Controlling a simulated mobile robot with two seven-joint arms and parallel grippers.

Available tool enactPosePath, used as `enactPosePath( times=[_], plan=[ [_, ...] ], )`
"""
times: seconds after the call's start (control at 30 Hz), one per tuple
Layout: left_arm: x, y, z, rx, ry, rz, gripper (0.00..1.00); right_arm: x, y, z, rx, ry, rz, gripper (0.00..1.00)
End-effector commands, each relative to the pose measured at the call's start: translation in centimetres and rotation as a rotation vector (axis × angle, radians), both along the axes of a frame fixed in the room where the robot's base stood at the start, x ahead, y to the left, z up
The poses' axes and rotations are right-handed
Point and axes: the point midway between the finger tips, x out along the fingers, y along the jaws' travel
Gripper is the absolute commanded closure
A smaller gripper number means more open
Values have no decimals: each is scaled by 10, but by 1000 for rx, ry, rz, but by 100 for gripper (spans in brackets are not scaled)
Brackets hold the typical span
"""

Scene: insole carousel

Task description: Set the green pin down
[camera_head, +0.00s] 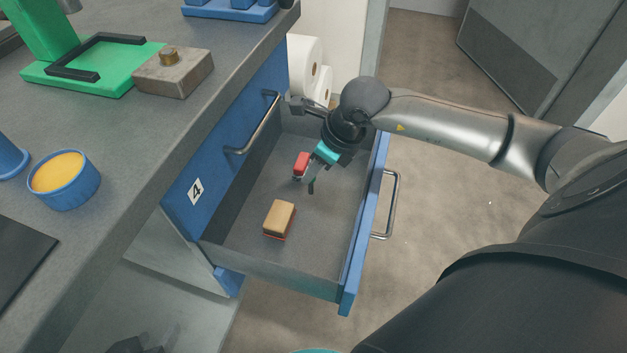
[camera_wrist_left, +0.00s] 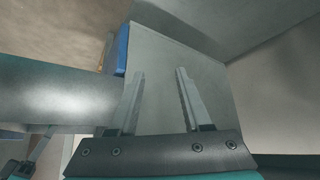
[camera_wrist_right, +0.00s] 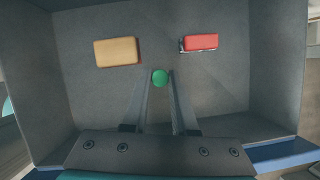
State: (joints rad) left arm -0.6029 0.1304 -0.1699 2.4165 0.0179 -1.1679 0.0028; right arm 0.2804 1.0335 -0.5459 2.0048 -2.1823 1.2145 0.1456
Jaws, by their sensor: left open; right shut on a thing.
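The green pin (camera_wrist_right: 160,77) shows as a round green end between the fingertips of my right gripper (camera_wrist_right: 160,88) in the right wrist view. That gripper is shut on it. In the head view my right gripper (camera_head: 311,184) points down inside the open drawer (camera_head: 335,230), and I cannot make out the pin there. I cannot tell whether the pin touches the drawer floor. In the left wrist view my left gripper (camera_wrist_left: 160,72) is open with nothing between its fingers, away from the drawer's contents.
The drawer holds a tan block with a red underside (camera_head: 279,217) and a red item (camera_head: 302,163). Bare floor lies between them and the drawer walls. The grey worktop (camera_head: 120,140) at left carries a blue cup (camera_head: 66,195), a green stand (camera_head: 115,75) and a metal block (camera_head: 175,75).

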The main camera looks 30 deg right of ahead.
Motion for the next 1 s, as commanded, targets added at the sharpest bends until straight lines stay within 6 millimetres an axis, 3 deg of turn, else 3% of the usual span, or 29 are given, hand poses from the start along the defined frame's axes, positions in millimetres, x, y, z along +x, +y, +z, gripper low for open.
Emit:
enactPosePath(
  times=[0.5, 1.0],
  plan=[
    [26, -42, 1, -152, -307, -46, 51, 0, 0, -29, 0, 1, 0, 100],
    [29, -49, 5, -185, -370, -51, 51, 0, 0, -32, 0, 0, 0, 100]
  ],
)
